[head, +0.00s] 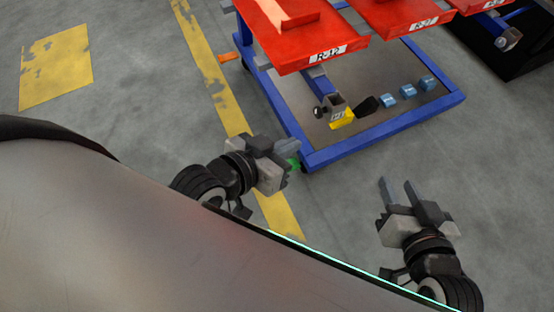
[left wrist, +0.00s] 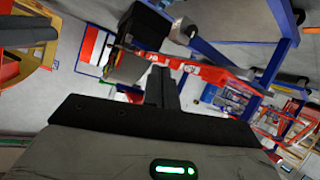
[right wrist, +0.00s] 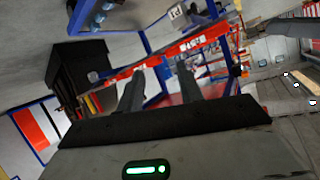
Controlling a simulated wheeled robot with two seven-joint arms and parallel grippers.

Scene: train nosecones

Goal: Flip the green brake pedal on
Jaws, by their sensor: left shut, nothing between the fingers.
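The green brake pedal (head: 294,163) shows as a small green patch at the near left corner of the blue cart frame (head: 312,160). My left gripper (head: 292,147) is shut and empty, right over the pedal in the head view, and hides part of it. I cannot tell whether they touch or how the pedal is tilted. In the left wrist view the fingers (left wrist: 161,84) are together, and I cannot make out the pedal there. My right gripper (head: 397,180) is open and empty over the floor, right of the cart; its fingers (right wrist: 158,84) are apart in the right wrist view.
The cart carries red shelves (head: 312,50) with labels. Its lower deck (head: 350,85) holds a yellow-based part (head: 342,118) and several blue pieces (head: 403,90). An orange pedal (head: 229,57) sticks out at the cart's far left corner. The floor left of the cart is clear, with yellow markings (head: 55,65).

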